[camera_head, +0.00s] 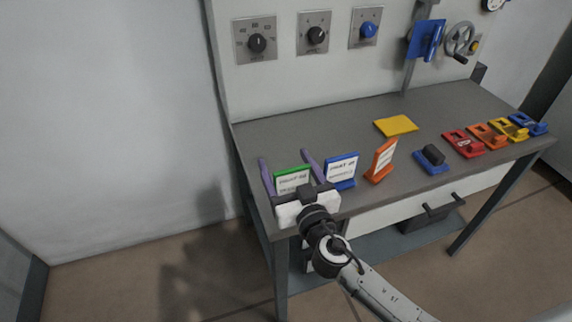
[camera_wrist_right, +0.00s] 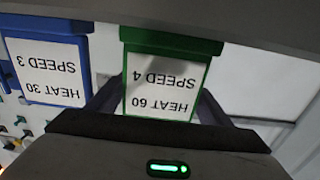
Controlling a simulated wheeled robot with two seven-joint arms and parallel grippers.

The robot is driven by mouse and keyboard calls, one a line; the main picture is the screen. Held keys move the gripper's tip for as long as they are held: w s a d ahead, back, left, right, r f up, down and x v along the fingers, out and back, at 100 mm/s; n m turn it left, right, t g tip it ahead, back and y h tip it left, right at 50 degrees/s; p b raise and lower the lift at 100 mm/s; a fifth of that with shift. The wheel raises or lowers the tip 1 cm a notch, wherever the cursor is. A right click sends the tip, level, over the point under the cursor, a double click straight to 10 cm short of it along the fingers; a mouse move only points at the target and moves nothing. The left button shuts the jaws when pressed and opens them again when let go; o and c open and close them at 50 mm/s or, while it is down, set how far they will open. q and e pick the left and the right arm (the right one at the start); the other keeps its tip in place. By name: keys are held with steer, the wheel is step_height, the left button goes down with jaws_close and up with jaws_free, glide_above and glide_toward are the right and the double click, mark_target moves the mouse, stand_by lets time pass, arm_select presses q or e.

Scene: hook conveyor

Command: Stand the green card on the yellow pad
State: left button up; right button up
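The green card (camera_head: 293,179) stands at the near left end of the grey table. In the wrist view the green card (camera_wrist_right: 166,78) appears upside down, reading HEAT 60, SPEED 4. My right gripper (camera_head: 285,158) is open, with one finger on each side of the green card. A gap to the fingers shows in the head view; whether either touches the card is unclear. The gripper body hides the card's lower part. The yellow pad (camera_head: 396,125) lies flat and empty farther back and right on the table. My left gripper is not in view.
A blue card (camera_head: 342,167) stands close right of the right finger, then an orange card (camera_head: 382,158). A blue holder with a dark block (camera_head: 431,158) and several coloured holders (camera_head: 487,140) sit to the right. The table (camera_head: 340,120) is clear left of the pad.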

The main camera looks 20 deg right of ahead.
steer(key=shift+o, duration=0.9)
